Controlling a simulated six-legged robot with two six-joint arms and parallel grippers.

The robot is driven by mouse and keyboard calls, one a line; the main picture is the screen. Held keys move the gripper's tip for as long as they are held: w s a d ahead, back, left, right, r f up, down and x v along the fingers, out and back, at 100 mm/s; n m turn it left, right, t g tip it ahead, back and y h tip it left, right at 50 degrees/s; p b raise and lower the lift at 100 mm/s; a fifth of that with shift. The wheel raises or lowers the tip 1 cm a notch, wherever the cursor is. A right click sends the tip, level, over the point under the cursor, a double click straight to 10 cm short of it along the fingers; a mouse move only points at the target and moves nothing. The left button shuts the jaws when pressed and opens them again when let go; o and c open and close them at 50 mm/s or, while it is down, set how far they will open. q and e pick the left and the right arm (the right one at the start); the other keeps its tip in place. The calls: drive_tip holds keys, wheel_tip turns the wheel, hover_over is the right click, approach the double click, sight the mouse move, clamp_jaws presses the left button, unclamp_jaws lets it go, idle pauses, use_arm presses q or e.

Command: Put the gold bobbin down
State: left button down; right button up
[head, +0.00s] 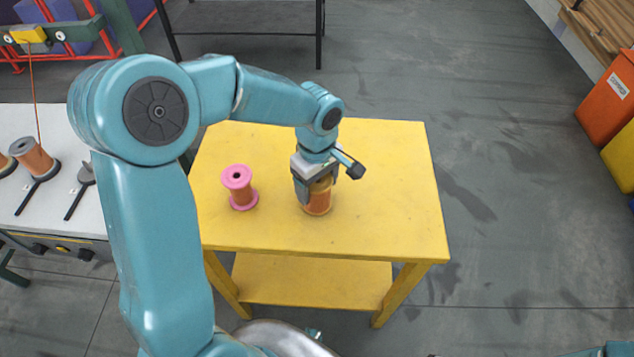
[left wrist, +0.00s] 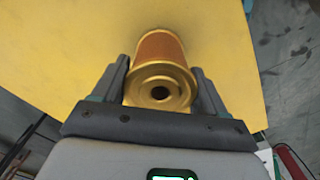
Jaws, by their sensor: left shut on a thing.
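The gold bobbin (head: 318,202), wound with copper-coloured wire, is upright at the yellow table (head: 385,225), right of the pink bobbin. My left gripper (head: 316,190) comes down on it from above and is shut on it. In the left wrist view the gold bobbin (left wrist: 160,80) lies between the two fingers (left wrist: 160,92), with its gold flange and dark centre hole facing the camera. Its lower end is at or very close to the tabletop; I cannot tell whether it touches. My right gripper is not in view.
A pink bobbin (head: 238,187) stands on the table left of the gold one. The table's right side is clear. A white bench (head: 60,205) with a copper-wound bobbin (head: 33,158) on a spindle is at the left.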

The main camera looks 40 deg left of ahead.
use_arm(q)
drive_tip(key=shift+r, duration=0.15)
drive_tip(key=shift+f, duration=0.2)
drive_tip(key=shift+c, duration=0.2)
unclamp_jaws()
drive_tip(key=shift+r, duration=0.35)
wheel_tip(320, 180, up, 12)
drive_tip(key=p, duration=0.1)
drive_tip(key=shift+f, duration=0.2)
